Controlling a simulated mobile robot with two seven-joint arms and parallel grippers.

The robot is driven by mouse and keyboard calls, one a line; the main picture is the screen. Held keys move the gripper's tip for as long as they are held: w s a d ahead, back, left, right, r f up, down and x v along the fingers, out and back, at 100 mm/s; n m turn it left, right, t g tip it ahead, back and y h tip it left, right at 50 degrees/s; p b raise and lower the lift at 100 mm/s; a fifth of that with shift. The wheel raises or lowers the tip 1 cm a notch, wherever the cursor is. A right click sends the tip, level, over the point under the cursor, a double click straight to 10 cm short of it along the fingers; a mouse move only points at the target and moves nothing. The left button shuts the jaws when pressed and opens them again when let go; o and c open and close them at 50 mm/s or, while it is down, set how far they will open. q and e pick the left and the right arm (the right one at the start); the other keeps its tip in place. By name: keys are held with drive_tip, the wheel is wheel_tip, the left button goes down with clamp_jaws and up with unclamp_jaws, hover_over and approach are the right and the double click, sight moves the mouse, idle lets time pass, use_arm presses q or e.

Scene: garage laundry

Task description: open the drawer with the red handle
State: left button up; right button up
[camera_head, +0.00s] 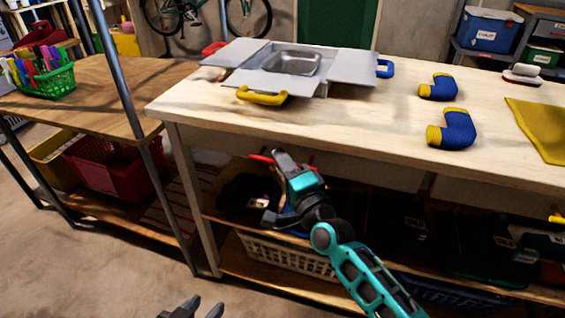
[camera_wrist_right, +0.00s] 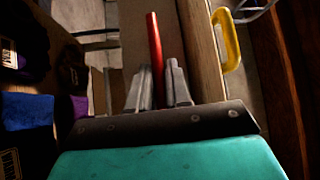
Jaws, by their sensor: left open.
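The red handle (camera_head: 262,158) is on the drawer front under the near edge of the light wooden workbench. Most of the handle is hidden behind my right gripper in the head view. In the right wrist view the red handle (camera_wrist_right: 154,45) is a red bar running up between the fingers. My right gripper (camera_head: 279,158) is at the handle, and in its wrist view the fingers (camera_wrist_right: 159,85) lie close on both sides of the bar, shut on it. My left gripper (camera_head: 195,307) is open and empty, low at the bottom edge, away from the bench.
Blue pipe elbows (camera_head: 455,129) lie farther right. A shelf below holds dark items and a white basket (camera_head: 290,257). Floor in front is clear.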

use_arm(q)
drive_tip(key=shift+w, duration=0.1)
use_arm(e)
clamp_jaws()
